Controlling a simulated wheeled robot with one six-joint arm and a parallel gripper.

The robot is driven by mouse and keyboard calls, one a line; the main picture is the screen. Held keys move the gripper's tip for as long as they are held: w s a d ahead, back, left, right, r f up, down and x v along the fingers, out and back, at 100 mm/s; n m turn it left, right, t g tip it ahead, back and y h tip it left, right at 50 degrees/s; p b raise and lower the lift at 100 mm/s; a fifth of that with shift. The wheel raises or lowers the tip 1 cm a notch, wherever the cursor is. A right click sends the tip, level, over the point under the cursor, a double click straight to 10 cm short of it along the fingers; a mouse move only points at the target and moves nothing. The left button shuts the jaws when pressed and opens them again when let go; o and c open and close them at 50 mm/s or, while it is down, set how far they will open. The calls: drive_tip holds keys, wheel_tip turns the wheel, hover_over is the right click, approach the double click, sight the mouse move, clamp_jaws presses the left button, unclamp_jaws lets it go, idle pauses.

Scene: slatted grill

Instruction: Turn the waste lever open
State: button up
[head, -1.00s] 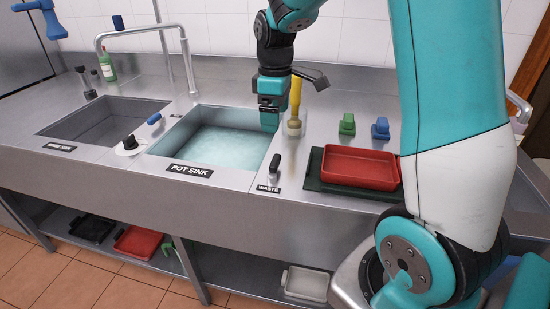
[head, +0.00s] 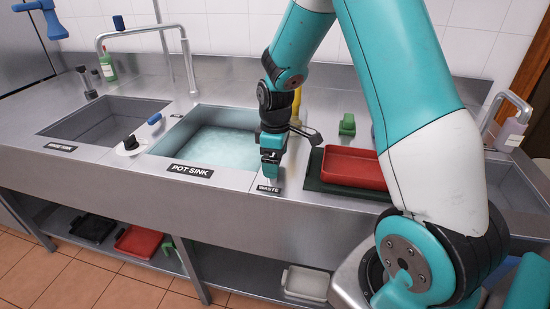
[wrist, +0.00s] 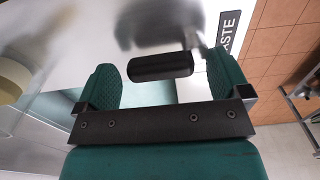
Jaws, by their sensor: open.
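The waste lever shows in the wrist view as a black cylindrical handle (wrist: 160,66). My gripper is open. In the head view my gripper (head: 271,172) points down over the counter just behind the WASTE label (head: 268,189) and hides the lever. The same label shows in part in the wrist view (wrist: 228,34). The pot sink (head: 212,148), holding cloudy pale-blue water, is left of my gripper.
A red tray (head: 352,168) on a dark green board stands close to the right of my gripper. A green block-like item (head: 347,124) is behind it.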

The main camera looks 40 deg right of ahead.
drive_tip(key=c, duration=0.9)
drive_tip(key=shift+c, duration=0.2)
drive_tip(key=m, duration=0.2)
drive_tip(key=s+m+p, duration=0.1)
drive_tip(key=m, duration=0.1)
drive_tip(key=shift+d, duration=0.35)
drive_tip(key=m, duration=0.1)
drive_tip(key=s+m, duration=0.1)
drive_tip(key=m, duration=0.2)
drive_tip(key=shift+s+p, duration=0.3)
drive_tip(key=shift+p, duration=0.1)
drive_tip(key=m, duration=0.2)
drive_tip(key=s+m, duration=0.1)
drive_tip(key=m, duration=0.2)
drive_tip(key=shift+s+a+p, duration=0.15)
drive_tip(key=shift+s+p, duration=0.05)
drive_tip(key=shift+p, duration=0.15)
drive_tip(key=shift+s+a+m, duration=0.15)
drive_tip(key=shift+s+m, duration=0.1)
drive_tip(key=shift+m, duration=0.7)
drive_tip(key=shift+s+a+m, duration=0.15)
drive_tip(key=shift+s+m, duration=0.1)
drive_tip(key=shift+m, duration=0.7)
